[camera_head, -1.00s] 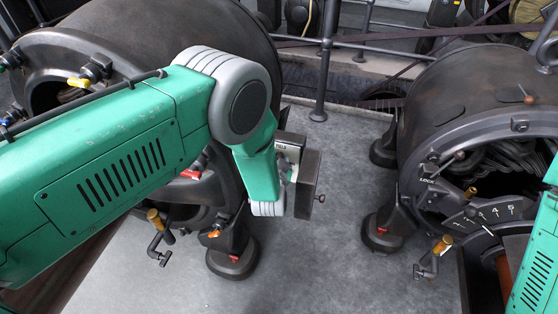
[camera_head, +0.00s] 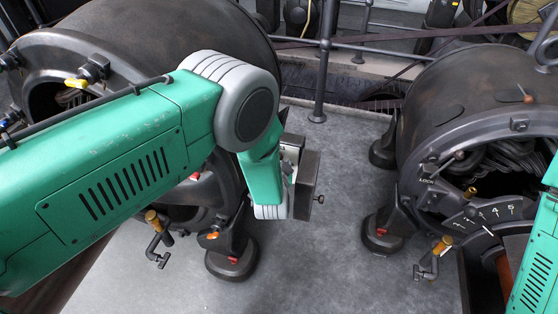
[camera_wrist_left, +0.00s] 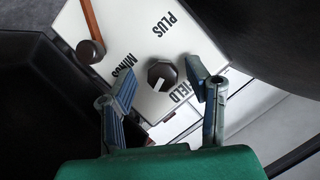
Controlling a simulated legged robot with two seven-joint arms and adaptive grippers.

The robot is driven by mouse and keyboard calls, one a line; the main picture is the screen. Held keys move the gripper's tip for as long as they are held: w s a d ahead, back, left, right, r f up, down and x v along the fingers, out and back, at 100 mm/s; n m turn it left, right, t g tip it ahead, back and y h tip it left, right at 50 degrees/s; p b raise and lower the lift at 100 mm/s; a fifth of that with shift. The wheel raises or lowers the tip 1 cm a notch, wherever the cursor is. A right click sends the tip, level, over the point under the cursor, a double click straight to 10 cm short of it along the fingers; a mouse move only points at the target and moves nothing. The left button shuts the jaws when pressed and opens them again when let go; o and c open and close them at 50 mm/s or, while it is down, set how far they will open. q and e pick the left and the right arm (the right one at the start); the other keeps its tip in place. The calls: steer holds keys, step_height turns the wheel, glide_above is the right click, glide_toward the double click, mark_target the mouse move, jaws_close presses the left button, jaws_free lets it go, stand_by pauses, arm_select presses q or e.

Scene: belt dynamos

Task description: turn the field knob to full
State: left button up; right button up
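The field knob (camera_wrist_left: 162,74) is a dark round knob with a white pointer mark, on a white panel (camera_wrist_left: 148,103) lettered PLUS, MINUS and FIELD. The lettering is upside down or slanted in the left wrist view. The pointer mark slants toward the picture's lower left. My left gripper (camera_wrist_left: 160,85) is open, with one finger on each side of the knob; gaps show between the fingers and it. In the head view my left forearm hides most of the panel, the knob and the fingers. My right gripper is out of view; only part of its green arm shows.
A brown-handled lever (camera_wrist_left: 91,40) is on the panel, left of the knob. A dark box (camera_head: 307,185) stands beside my left wrist. Large dark machines flank a grey floor (camera_head: 330,240); the right one (camera_head: 460,90) carries a numbered scale and LOCK lettering.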

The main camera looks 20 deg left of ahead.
arm_select(q)
steer(key=v, duration=1.2)
steer(key=shift+d+f, duration=0.1)
